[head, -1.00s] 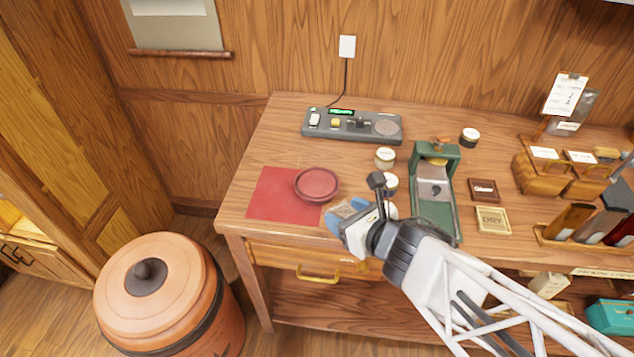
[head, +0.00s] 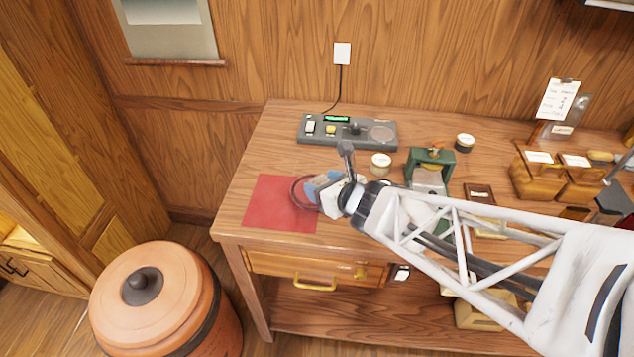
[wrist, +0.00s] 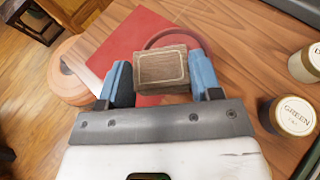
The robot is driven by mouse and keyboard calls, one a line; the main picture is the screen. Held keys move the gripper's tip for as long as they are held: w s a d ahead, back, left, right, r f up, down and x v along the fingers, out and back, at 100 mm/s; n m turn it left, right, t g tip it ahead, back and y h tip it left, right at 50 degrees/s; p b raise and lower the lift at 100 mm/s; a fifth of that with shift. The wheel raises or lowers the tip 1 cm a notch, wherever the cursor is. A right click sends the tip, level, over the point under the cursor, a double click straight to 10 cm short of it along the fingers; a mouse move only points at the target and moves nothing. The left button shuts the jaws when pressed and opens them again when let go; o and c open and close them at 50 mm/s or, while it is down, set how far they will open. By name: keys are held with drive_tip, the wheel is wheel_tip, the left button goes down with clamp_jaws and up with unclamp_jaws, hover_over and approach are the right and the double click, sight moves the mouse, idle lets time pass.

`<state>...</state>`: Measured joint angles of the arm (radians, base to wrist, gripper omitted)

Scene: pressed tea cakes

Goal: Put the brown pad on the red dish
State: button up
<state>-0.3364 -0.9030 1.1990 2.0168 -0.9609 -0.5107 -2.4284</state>
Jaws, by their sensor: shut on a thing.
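My gripper (head: 312,188) is over the right part of the red dish in the head view, its blue fingers close to the dish. In the wrist view my gripper (wrist: 155,75) is shut on the brown pad (wrist: 161,68), a square brown block with a pale outline, held between the two blue fingers. The red dish (wrist: 172,36) shows behind the pad, partly hidden by it. In the head view only the left rim of the red dish (head: 294,190) shows, and the pad is hidden there. I cannot tell how high the pad is above the dish.
A red mat (head: 268,205) lies left of the dish. A grey device (head: 348,132), a pale-lidded jar (head: 381,164) and a green press (head: 431,157) stand behind and right. In the wrist view a jar labelled green (wrist: 294,115) is at the right.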

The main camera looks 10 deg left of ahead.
sight(321, 184)
drive_tip(key=shift+w+a+f, duration=0.1)
drive_tip(key=shift+w+a, duration=0.25)
drive_tip(key=shift+w, duration=0.35)
drive_tip(key=shift+w+a, duration=0.3)
drive_tip(key=shift+w, duration=0.35)
drive_tip(key=shift+w+a+f, duration=0.1)
drive_tip(key=shift+w+a, duration=0.25)
drive_tip(key=shift+w, duration=0.35)
drive_tip(key=shift+f, duration=1.7)
drive_tip(key=shift+f, duration=0.15)
drive_tip(key=o, duration=0.9)
drive_tip(key=shift+v, duration=0.8)
drive_tip(key=v, duration=1)
drive_tip(key=shift+s, duration=0.2)
